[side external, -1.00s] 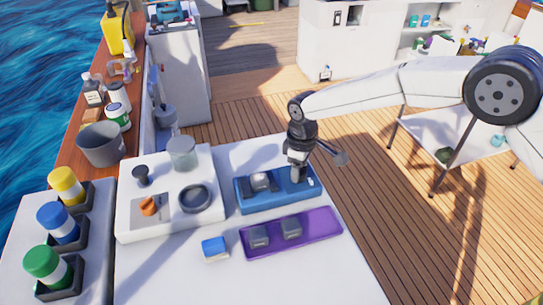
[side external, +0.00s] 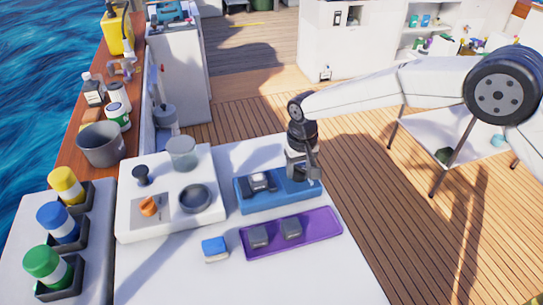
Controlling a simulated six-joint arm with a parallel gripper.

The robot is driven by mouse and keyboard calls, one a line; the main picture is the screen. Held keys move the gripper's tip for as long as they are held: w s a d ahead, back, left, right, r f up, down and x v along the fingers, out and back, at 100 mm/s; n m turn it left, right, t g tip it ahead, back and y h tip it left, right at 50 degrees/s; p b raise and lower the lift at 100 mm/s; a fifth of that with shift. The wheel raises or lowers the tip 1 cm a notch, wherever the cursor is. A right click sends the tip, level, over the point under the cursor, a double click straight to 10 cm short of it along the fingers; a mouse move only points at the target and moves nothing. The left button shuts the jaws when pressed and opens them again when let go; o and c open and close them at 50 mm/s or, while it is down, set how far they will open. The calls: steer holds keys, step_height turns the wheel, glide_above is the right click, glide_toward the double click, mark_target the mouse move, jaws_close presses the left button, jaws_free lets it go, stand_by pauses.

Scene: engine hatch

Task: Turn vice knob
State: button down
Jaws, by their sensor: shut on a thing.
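A blue vice (side external: 283,201) lies on the white worktop, with a grey block (side external: 260,181) near its left-middle. My gripper (side external: 298,178) points down at the right end of the vice. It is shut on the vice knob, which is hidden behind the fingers. A short grey part of my gripper's wrist hangs toward the camera, on the right side of the fingers.
A purple tray (side external: 318,230) with two grey blocks lies in front of the vice. A small blue-and-white block (side external: 214,248) sits to its left. A white panel (side external: 128,210) with knobs and round fittings stands left of the vice. Bare worktop lies in front.

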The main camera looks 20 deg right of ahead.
mark_target(300, 167)
stand_by(0.4)
steer(key=shift+c, duration=0.6)
jaws_free()
steer(key=shift+r, duration=3.95)
steer(key=shift+d, duration=0.1)
